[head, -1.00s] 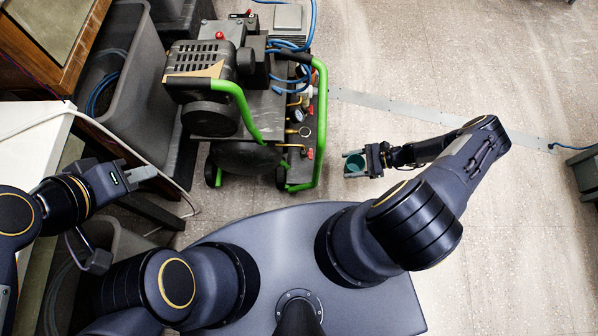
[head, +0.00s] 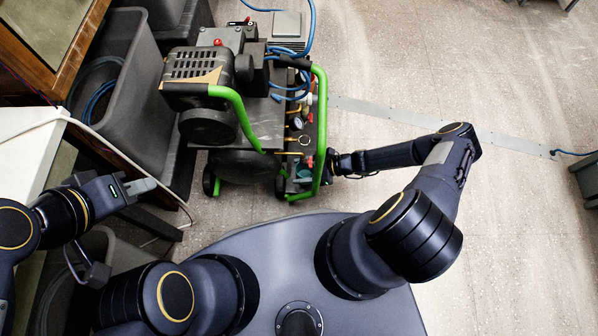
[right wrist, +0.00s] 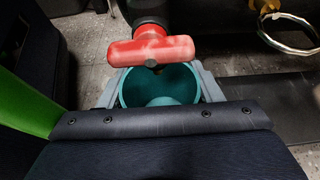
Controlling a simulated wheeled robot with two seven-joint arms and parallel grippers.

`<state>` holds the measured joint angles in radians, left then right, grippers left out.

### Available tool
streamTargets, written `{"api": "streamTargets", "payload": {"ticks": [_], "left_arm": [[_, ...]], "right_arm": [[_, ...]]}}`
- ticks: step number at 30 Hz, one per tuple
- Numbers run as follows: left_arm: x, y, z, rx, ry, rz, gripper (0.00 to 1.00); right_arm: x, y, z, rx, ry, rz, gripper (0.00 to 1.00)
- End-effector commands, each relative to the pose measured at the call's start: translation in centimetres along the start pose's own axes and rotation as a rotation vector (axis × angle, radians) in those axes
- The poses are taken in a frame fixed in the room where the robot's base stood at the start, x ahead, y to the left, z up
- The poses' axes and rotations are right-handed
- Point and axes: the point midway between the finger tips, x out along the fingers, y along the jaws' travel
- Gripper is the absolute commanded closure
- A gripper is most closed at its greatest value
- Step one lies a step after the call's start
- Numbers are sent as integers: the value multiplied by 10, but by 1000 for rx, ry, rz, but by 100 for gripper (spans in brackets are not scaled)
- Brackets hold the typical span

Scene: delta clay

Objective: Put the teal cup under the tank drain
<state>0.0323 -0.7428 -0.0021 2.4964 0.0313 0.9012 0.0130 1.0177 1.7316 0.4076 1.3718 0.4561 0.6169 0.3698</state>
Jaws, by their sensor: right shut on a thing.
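The teal cup (right wrist: 130,96) is between the grey fingers of my right gripper (right wrist: 160,92), its mouth facing up in the right wrist view. In the head view, this gripper (head: 306,172) is at the compressor's right side, inside the green frame, with the cup mostly hidden. A red valve handle (right wrist: 150,50) on a dark pipe overlaps the cup's far rim in the wrist view. Whether its outlet is centred over the cup is unclear. The dark tank (head: 243,166) sits low on the compressor. My left gripper (head: 141,186) is near the white table; its finger gap is not clear.
The green tube frame (head: 321,130) rises close beside my right gripper. Brass fittings and gauges (head: 296,123) sit just beyond it. A grey bin (head: 128,110) stands left of the compressor. The floor to the right is open, with a flat strip (head: 400,118) across it.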

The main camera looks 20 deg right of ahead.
Motion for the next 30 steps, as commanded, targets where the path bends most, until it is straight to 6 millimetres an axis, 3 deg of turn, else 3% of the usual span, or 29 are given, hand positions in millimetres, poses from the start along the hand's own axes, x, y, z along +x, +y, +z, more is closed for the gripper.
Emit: {"api": "streamTargets", "payload": {"ticks": [2, 3, 18, 19, 20, 30], "left_arm": [[4, -2, 2, 0, 0, 0, 69], [9, -4, 5, 0, 0, 0, 69], [14, -6, 7, 0, 0, 0, 69], [12, -6, 6, 0, 0, 0, 69], [12, -6, 6, 0, 0, 0, 69], [9, -4, 4, 0, 0, 0, 69]], "right_arm": [[13, 0, 3, 0, -1, 1, 67], [14, 0, -8, 2, 2, -1, 67], [16, 0, -16, 0, 1, 0, 67], [15, 0, -14, 0, 1, 0, 38], [15, 0, -14, 0, 1, 0, 34], [14, 0, -10, 0, 1, 0, 32]]}}
